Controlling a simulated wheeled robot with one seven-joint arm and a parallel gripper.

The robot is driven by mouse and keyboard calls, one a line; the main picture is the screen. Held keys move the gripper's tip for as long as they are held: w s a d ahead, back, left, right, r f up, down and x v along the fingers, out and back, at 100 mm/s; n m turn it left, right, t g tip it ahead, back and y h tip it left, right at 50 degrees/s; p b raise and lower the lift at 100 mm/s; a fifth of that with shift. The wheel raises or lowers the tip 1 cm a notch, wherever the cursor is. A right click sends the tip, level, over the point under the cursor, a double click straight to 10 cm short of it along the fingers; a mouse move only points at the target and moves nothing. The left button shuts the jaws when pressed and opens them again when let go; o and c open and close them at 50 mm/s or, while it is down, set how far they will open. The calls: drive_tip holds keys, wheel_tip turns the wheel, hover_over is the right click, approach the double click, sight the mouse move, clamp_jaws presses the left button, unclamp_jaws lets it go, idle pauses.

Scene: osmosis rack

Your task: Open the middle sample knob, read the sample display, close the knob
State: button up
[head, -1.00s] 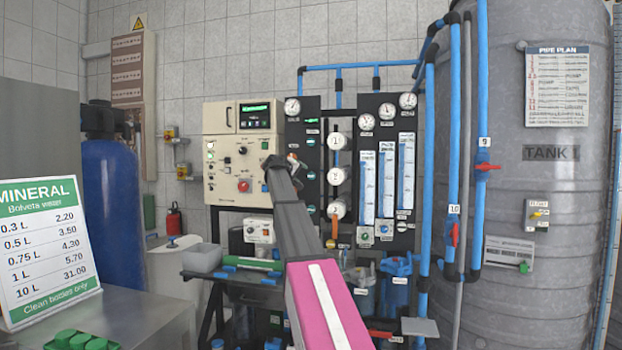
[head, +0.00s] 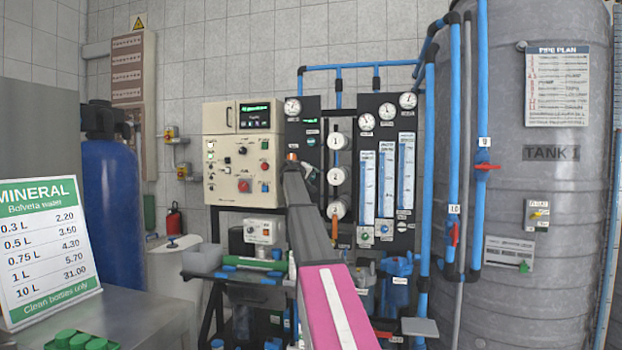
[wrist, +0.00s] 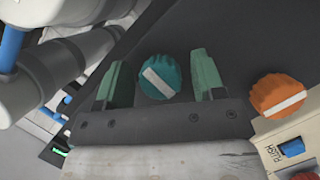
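A teal knob (wrist: 160,77) with a white bar across its face stands on the dark panel in the wrist view. My gripper (wrist: 158,62) is open, with one green finger on each side of this knob and visible gaps between. Whether this is the middle sample knob, I cannot tell. In the head view my arm's end hides part of the left column of the black panel (head: 309,103). The sample display (head: 254,115) is probably the dark screen with green text on the cream cabinet; its text is too small to read.
An orange knob (wrist: 278,96) sits to the right of my gripper, above a blue button (wrist: 292,147) labelled FLUSH. The cream cabinet (head: 221,121) adjoins the panel; blue pipes (head: 455,150) run before the grey tank (head: 550,190).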

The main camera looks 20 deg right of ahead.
drive_tip(key=c, duration=0.7)
drive_tip(key=shift+c, duration=0.2)
drive_tip(key=shift+n, duration=0.4)
drive_tip(key=n+h, duration=0.1)
drive_tip(key=n, duration=0.2)
drive_tip(key=shift+h, duration=0.4)
drive_tip(key=n+t+h, duration=0.1)
drive_tip(key=n, duration=0.3)
drive_tip(key=shift+h, duration=0.3)
drive_tip(key=n+t, duration=0.1)
drive_tip(key=n, duration=0.1)
drive_tip(key=n+t, duration=0.1)
drive_tip(key=n, duration=0.2)
drive_tip(key=shift+h, duration=0.3)
drive_tip(key=shift+a+n+t, duration=0.1)
drive_tip(key=shift+n+t, duration=0.5)
drive_tip(key=shift+n, duration=0.7)
drive_tip(key=shift+n+t, duration=0.6)
drive_tip(key=shift+n, duration=1.1)
